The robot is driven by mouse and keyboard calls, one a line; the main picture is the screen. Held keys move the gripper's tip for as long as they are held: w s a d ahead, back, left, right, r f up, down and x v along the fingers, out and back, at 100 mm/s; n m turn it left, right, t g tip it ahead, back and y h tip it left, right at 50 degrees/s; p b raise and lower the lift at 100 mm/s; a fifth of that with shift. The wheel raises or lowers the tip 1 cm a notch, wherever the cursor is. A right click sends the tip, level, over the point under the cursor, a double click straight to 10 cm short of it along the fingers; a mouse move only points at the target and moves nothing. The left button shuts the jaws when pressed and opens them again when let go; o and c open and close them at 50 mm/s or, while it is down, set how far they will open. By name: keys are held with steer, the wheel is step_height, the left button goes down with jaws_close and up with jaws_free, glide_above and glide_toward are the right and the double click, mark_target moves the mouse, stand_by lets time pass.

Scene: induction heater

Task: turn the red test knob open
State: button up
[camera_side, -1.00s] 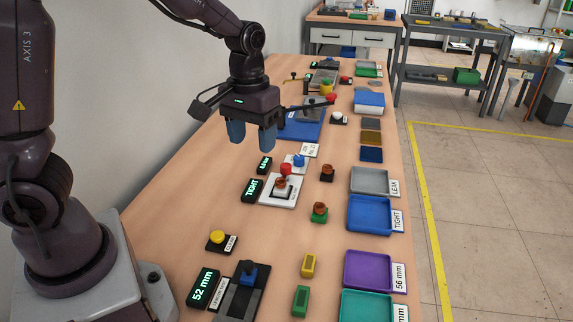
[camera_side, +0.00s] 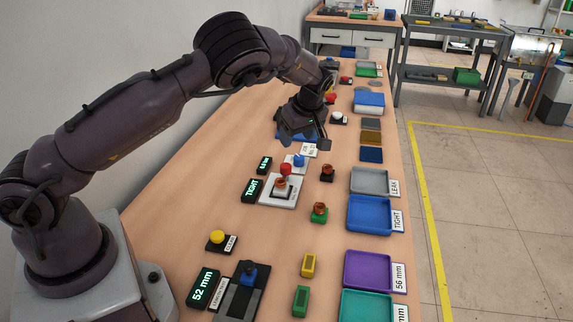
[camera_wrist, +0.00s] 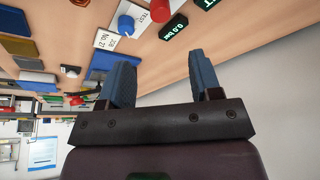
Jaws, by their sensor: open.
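The red test knob (camera_side: 286,169) stands on a small white fixture in mid-table, beside a blue knob (camera_side: 299,160). In the wrist view, the red knob (camera_wrist: 161,10) shows at the top edge, partly cut off, near a "TEST" label, with the blue knob (camera_wrist: 126,25) to its left. My gripper (camera_wrist: 160,58) has its two blue fingers spread apart with nothing between them. In the side view, my gripper (camera_side: 300,137) is tilted and lies beyond the red knob, apart from it; its fingers are hard to make out there.
A display reading "TIGHT" (camera_side: 252,190) and another small display (camera_side: 264,165) stand left of the fixture. A brown-topped part (camera_side: 327,173) stands to its right. Grey (camera_side: 370,182) and blue (camera_side: 372,228) trays line the table's right edge. The wall runs along the left.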

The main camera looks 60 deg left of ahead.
mark_target(286, 166)
steer(key=x, duration=1.2)
steer(key=shift+f, duration=0.2)
steer(key=shift+c, duration=0.4)
steer(key=c, duration=0.9)
steer(key=shift+o, duration=0.2)
